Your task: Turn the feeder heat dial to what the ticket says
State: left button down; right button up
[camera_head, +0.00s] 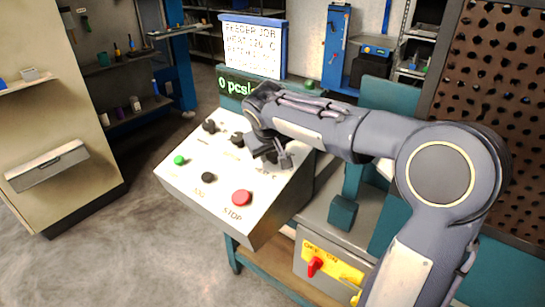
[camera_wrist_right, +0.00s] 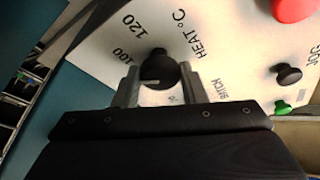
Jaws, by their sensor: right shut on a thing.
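The ticket (camera_head: 252,47) is a white sheet on a blue-edged board; it reads "FEEDER JOB" with a heat line that looks like 120 °C, and its lower lines are blurred. The heat dial is a round black knob (camera_wrist_right: 158,68) on the pale panel (camera_head: 222,200), beside the printed "HEAT °C", "100" and "120". A short pale line shows low on the knob; I cannot tell which number it points to. My right gripper (camera_wrist_right: 160,84) is shut on the knob, one finger on each side. In the head view my right gripper (camera_head: 278,157) covers most of the dial. My left gripper is out of view.
The panel also has a red STOP button (camera_head: 242,198), a green button (camera_head: 179,160), a black button (camera_head: 208,177) and black knobs (camera_head: 209,126) close by. A green-lettered display (camera_head: 236,87) stands behind. A yellow plate with a red switch (camera_head: 315,266) sits below right.

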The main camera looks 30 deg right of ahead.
jog(key=m+h+b, duration=0.1)
jog(key=m+b, duration=0.1)
jog(key=m, duration=0.1)
jog(key=shift+a+f+m, duration=0.1)
jog(key=shift+f+m, duration=0.05)
jog(key=shift+m, duration=0.25)
jog(key=m+h+b, duration=0.1)
jog(key=m, duration=0.2)
jog(key=shift+w+g, duration=0.1)
jog(key=shift+g, duration=0.3)
jog(key=m, duration=0.2)
jog(key=shift+a+m+h+b, duration=0.1)
jog(key=shift+m+h+b, duration=0.2)
jog(key=shift+m+g, duration=0.7)
jog(key=shift+m, duration=0.9)
jog(key=o, duration=1)
jog(key=p+v, duration=0.1)
jog(key=v, duration=0.7)
jog(key=shift+w+a, duration=0.1)
